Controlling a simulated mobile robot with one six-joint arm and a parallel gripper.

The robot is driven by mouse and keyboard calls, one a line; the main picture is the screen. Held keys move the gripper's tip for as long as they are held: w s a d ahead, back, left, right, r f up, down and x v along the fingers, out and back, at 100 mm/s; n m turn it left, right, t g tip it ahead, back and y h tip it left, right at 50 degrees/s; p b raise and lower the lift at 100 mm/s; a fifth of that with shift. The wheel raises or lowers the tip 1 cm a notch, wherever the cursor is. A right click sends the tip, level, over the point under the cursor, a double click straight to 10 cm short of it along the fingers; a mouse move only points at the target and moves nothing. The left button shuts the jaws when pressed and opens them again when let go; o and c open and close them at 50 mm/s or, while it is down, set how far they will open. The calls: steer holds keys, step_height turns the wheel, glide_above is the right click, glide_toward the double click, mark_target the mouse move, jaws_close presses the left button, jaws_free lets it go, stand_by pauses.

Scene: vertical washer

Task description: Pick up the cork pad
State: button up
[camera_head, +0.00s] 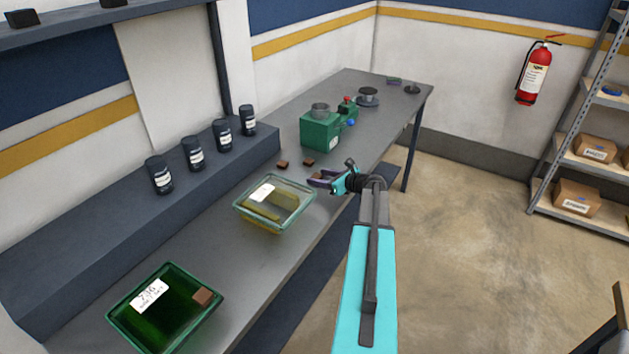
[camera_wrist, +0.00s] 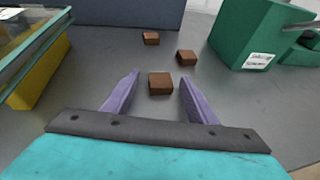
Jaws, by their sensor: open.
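Several small brown blocks look like cork pads. In the wrist view, the nearest brown block (camera_wrist: 160,84) lies on the grey bench between and slightly beyond my gripper's two purple fingers, with gaps on both sides. A second brown block (camera_wrist: 187,57) lies farther off to the right, and a third (camera_wrist: 151,38) farther back. In the head view two of them show on the bench, one (camera_head: 308,162) and another (camera_head: 283,164); the nearest one is not clear there. Another brown block (camera_head: 202,297) is in the green tray. My gripper (camera_head: 318,179) is open and empty, low over the bench.
A glass tray (camera_head: 243,222) with yellowish contents stands left of my gripper. A green machine (camera_head: 319,132) stands beyond it. The green tray (camera_head: 119,317) is at the near end. Dark jars (camera_head: 193,154) line the raised ledge. Bench around the blocks is clear.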

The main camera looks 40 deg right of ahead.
steer(key=c, duration=1.2)
steer(key=shift+r+b, duration=1.5)
steer(key=shift+r, duration=3.5)
